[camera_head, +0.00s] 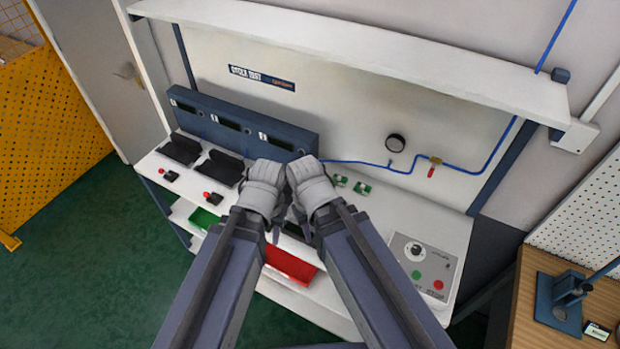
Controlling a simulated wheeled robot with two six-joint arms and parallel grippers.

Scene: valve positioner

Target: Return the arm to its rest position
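Both my arms reach up from the bottom of the head view, and their grey wrists sit side by side in front of the white test bench (440,225). My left gripper (276,226) points downward below its wrist, partly hidden by my own forearm. My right gripper (296,214) is beside it, mostly hidden behind my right wrist and forearm. The dark finger parts are small and overlap, so I cannot tell whether either is open or shut. I see no object held in them.
Behind the wrists is a blue panel with displays (240,124). A red bin (290,267) and a green bin (204,218) are on the lower shelf. A control box (424,266) is at right. A wooden table (535,275) stands at far right. Green floor is clear at left.

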